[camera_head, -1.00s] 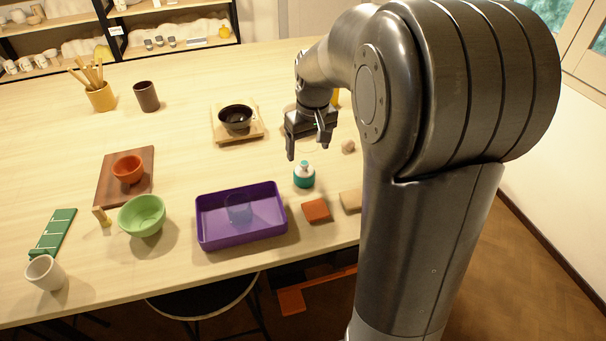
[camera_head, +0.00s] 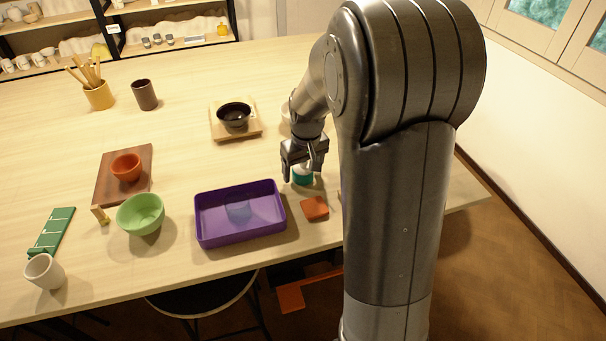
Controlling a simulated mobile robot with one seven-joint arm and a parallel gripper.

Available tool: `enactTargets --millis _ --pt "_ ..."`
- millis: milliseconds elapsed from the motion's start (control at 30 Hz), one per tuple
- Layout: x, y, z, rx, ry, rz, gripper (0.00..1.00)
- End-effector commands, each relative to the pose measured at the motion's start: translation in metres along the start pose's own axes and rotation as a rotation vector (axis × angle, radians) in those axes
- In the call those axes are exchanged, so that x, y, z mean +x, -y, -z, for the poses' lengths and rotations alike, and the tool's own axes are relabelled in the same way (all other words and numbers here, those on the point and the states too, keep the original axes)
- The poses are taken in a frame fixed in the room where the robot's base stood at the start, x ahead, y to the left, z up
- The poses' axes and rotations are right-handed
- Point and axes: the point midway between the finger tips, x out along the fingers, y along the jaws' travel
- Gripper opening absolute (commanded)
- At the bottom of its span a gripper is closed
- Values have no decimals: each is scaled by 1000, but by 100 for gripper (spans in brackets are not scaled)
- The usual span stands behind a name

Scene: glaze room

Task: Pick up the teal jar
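The teal jar (camera_head: 303,179) stands on the table to the right of the purple tray. It has a teal body and a pale top, and its upper part is largely hidden by my gripper. My gripper (camera_head: 302,172) points down over the jar, with one finger at its left side and the other at its right front. The fingers are apart around the jar's top. Whether they touch it cannot be seen.
The purple tray (camera_head: 241,238) holds a bluish see-through cup (camera_head: 238,208). An orange-red block (camera_head: 315,208) lies just in front of the jar.

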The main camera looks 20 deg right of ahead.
Motion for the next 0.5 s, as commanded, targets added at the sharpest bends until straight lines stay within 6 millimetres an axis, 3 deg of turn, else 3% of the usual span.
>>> enactTargets --millis 500 --pt "0 0 0 0 0 0 33"
